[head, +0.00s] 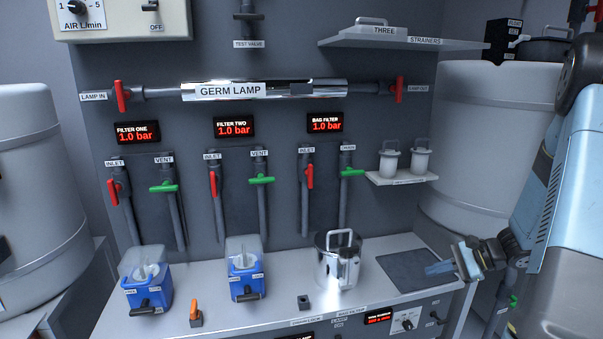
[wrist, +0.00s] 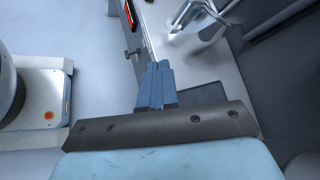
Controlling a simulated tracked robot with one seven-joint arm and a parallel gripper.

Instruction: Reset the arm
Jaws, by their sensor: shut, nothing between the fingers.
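My arm comes in from the right edge of the head view, a light blue link with dark joints. My gripper (head: 440,268) is at the right end of the bench, above the dark mat (head: 405,268). Its fingers point left. In the wrist view my gripper (wrist: 154,80) shows as two blue fingers side by side, closed together with nothing between them. The dark mat (wrist: 205,94) lies just beyond them. The fingers look apart from the mat and the bench.
A steel pot (head: 338,268) stands left of the mat. Two blue boxes (head: 146,285) (head: 245,275) sit further left on the bench (head: 275,312). The wall carries red and green valve handles. A shelf with two white cups (head: 402,179) hangs above the mat. A large tank (head: 490,140) stands behind my arm.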

